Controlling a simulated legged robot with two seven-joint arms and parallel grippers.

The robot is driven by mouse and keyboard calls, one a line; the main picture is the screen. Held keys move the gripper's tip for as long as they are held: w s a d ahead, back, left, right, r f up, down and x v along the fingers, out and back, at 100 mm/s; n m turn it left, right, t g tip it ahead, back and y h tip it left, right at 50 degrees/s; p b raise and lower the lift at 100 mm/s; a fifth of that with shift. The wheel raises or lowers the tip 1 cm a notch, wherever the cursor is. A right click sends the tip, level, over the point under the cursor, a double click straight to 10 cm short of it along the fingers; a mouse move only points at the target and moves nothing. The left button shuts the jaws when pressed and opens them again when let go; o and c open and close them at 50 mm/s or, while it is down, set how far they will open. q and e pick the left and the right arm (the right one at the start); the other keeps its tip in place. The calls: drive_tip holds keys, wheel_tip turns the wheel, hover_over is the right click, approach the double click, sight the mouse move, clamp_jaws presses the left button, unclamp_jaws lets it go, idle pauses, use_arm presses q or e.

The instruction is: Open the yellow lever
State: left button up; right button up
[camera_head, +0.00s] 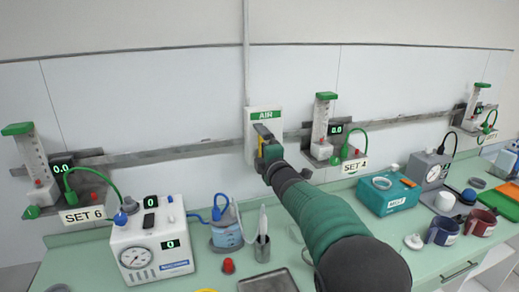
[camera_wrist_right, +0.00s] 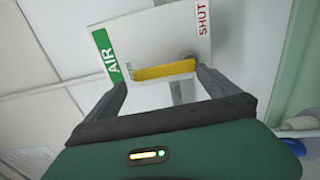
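The yellow lever (camera_wrist_right: 165,70) is on the white wall plate (camera_wrist_right: 150,42), which is marked AIR in green and SHUT in red. In the right wrist view the lever lies crosswise, between the AIR and SHUT ends of the plate. My right gripper (camera_wrist_right: 162,82) is open, with one finger near each end of the lever; I cannot tell whether they touch it. In the head view my right gripper (camera_head: 264,133) is at the AIR plate (camera_head: 264,115) and hides most of the lever. My left gripper is not in view.
A grey rail runs along the wall, with flowmeters (camera_head: 321,125) and green hoses beside the plate. Below, the green counter holds a white device with a gauge (camera_head: 150,245), a blue-lidded jar (camera_head: 226,235), a teal box (camera_head: 388,194) and mugs (camera_head: 443,231).

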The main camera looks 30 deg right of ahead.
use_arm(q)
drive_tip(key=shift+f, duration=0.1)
use_arm(e)
drive_tip(key=shift+s+d, duration=0.1)
drive_tip(key=shift+s+f, duration=0.15)
drive_tip(key=shift+f, duration=0.05)
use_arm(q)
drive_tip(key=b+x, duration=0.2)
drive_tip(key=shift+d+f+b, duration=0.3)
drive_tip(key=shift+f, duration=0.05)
use_arm(e)
drive_tip(key=v, duration=1.6)
drive_tip(key=shift+s, duration=0.2)
